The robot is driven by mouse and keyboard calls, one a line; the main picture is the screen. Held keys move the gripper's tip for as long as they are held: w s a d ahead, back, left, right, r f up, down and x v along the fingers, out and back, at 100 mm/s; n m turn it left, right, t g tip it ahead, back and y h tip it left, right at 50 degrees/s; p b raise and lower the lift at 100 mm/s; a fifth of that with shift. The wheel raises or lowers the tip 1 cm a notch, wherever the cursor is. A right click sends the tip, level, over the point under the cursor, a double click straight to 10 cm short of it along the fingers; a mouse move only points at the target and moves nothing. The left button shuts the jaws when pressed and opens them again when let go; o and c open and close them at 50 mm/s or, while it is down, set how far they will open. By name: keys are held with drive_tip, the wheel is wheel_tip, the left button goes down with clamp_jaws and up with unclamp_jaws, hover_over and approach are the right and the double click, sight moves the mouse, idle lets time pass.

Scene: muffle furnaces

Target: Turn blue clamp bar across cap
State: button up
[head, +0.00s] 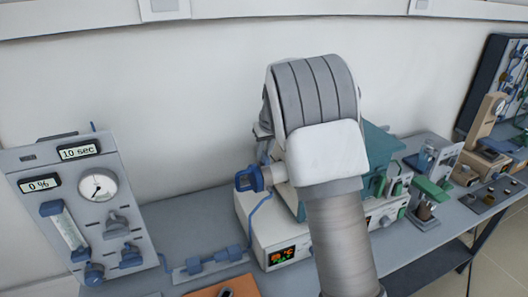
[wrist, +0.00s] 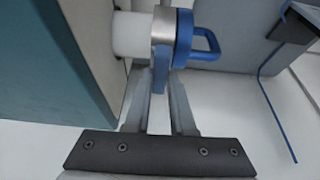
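In the wrist view the blue clamp bar (wrist: 184,36) sits at the side of a round white and silver cap (wrist: 161,27). A blue loop handle (wrist: 205,42) sticks out to the right. The bar's narrow lower end hangs between the fingertips of my gripper (wrist: 159,85). The fingers stand close together, one on each side of this end, and appear shut on it. In the head view the blue clamp part (head: 249,179) shows just left of my arm.
A teal furnace body (wrist: 45,75) stands close on the left in the wrist view. A thin blue tube (wrist: 277,112) runs down on the right. In the head view a gauge panel (head: 85,208) stands left, and a white controller (head: 285,247) sits on the bench below.

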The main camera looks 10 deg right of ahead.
clamp_jaws()
drive_tip(key=shift+n, duration=0.3)
drive_tip(key=n, duration=0.1)
drive_tip(key=n+y+b, duration=0.1)
drive_tip(key=shift+d+n+g, duration=0.2)
drive_tip(key=shift+n+g, duration=0.1)
drive_tip(key=shift+n, duration=0.1)
drive_tip(key=n+y, duration=0.1)
drive_tip(key=n, duration=0.1)
drive_tip(key=n+g+y, duration=0.1)
drive_tip(key=n, duration=0.2)
drive_tip(key=shift+w+r+p, duration=0.15)
drive_tip(key=shift+p, duration=0.2)
drive_tip(key=n+g+p, duration=0.1)
drive_tip(key=n+p, duration=0.1)
drive_tip(key=n, duration=0.1)
drive_tip(key=n+g+p, duration=0.1)
drive_tip(key=n+p, duration=0.2)
drive_tip(key=shift+w+r+n+g+y, duration=0.1)
drive_tip(key=shift+w+n+g+y, duration=0.05)
drive_tip(key=shift+n+g+y, duration=0.2)
drive_tip(key=shift+n+g+p, duration=0.55)
drive_tip(key=shift+n+p, duration=0.8)
drive_tip(key=shift+n, duration=0.1)
drive_tip(key=shift+f, duration=0.25)
